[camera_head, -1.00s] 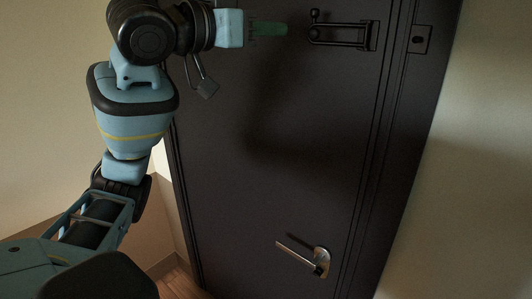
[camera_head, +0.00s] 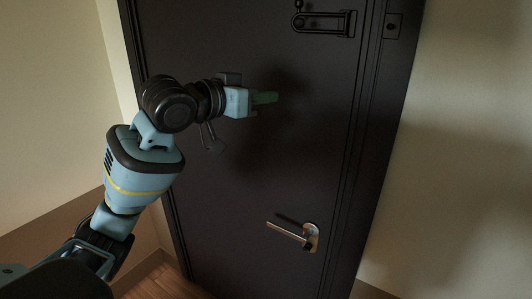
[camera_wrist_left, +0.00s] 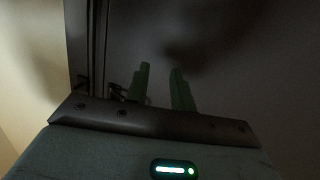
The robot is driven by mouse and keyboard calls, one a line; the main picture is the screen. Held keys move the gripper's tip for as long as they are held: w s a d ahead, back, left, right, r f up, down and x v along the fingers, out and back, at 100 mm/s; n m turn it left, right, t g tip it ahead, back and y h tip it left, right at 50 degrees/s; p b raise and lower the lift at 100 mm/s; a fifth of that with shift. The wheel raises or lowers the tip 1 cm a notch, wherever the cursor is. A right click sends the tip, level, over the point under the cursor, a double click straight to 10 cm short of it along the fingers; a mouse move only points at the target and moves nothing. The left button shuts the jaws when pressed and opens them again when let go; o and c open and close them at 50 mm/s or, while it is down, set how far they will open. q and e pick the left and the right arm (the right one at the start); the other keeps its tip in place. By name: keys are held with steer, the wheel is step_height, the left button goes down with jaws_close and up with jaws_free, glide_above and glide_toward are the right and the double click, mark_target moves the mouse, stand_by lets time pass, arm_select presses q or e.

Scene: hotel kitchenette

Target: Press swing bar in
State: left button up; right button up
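The dark swing bar (camera_head: 323,22) is mounted high on the dark door (camera_head: 240,190), at the top of the head view. Its knobbed end points left and its mount is at the right. My left gripper (camera_head: 268,97) is below and to the left of the bar, apart from it, pointing right in front of the door. In the left wrist view the two green fingers of the gripper (camera_wrist_left: 160,70) stand apart with nothing seen between them. A small dark fitting beside the fingers there is too dim to identify. My right gripper is not in view.
A metal lever handle (camera_head: 294,235) is low on the door. A small dark plate (camera_head: 393,27) is on the frame right of the swing bar. Pale walls stand on both sides. Wooden floor (camera_head: 168,283) shows at the bottom.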

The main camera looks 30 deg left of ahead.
arm_select(q)
step_height(320, 180, down, 13)
steer(key=w+d+g, duration=0.1)
steer(key=shift+w+d+n, duration=0.15)
steer(key=shift+w+n, duration=0.15)
steer(key=shift+w, duration=0.05)
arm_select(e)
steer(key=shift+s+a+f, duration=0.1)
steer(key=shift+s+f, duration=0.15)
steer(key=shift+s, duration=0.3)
arm_select(q)
steer(key=shift+f, duration=0.1)
